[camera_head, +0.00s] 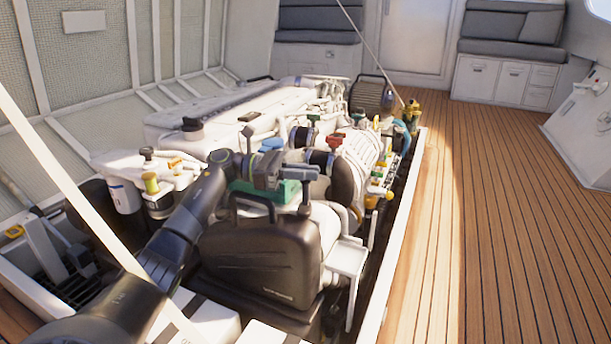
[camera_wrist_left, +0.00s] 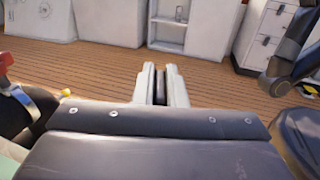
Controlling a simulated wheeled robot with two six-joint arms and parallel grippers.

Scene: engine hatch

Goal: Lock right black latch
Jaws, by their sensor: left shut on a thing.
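My left gripper (camera_head: 299,173) reaches in from the left, above the front of the engine. It is shut on the right black latch (camera_head: 305,199), a slim dark upright piece just under the fingertips. In the left wrist view the pale fingers (camera_wrist_left: 161,86) are closed around a narrow dark strip. The latch's top is mostly hidden by the fingers. Another black latch-like piece (camera_head: 247,133) stands upright to the left, behind my gripper. My right gripper does not show.
A dark box with a handle (camera_head: 262,262) sits below my gripper. A green part (camera_head: 283,191) lies under the wrist. Red-topped fittings (camera_head: 334,141) and hoses crowd the engine behind. A thin strut (camera_head: 70,180) crosses on the left. The wooden deck (camera_head: 480,230) on the right is clear.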

